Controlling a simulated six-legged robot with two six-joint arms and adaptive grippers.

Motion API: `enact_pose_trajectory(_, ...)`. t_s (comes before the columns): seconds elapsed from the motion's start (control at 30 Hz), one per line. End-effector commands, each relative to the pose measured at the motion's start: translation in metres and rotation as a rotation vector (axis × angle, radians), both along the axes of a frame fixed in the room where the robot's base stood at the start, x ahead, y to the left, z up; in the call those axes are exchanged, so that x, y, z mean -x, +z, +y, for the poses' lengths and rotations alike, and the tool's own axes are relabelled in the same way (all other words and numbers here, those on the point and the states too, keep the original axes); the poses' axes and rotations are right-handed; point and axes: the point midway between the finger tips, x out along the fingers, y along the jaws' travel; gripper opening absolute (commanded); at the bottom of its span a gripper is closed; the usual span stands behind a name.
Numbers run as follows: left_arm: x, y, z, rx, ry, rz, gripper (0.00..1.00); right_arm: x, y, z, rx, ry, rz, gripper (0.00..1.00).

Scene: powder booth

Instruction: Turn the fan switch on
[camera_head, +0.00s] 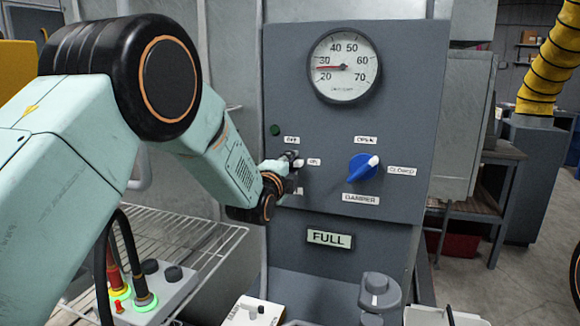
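The fan switch (298,163) is on the grey control panel (400,90), left of the blue damper knob. Only a small light part of it shows beside small white labels; its setting cannot be read. My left gripper (288,161) is at the switch, its dark fingers small and partly hidden behind my wrist. I cannot tell whether it touches the switch or whether its fingers are open or shut. My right gripper is not in view.
The blue damper knob (361,168) sits close right of the switch. A round gauge (343,66) is above, a dark green lamp (275,129) upper left, and a FULL sign (329,239) below. A wire rack (195,240) lies under my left arm.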

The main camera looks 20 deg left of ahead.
Motion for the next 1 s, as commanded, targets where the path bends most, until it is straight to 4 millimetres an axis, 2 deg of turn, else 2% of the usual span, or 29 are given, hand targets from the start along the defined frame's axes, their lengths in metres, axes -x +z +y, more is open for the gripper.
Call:
enact_pose_trajectory(0.23,0.002,0.001,0.001,0.001,0.001,-0.001,0.35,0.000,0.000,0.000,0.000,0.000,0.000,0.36)
enact_pose_trajectory(0.37,0.013,0.000,0.001,0.001,0.001,0.001,0.35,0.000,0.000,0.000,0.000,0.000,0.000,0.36)
enact_pose_trajectory(1.0,0.108,0.000,0.004,0.001,0.001,0.000,0.35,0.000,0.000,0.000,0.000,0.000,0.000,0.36)
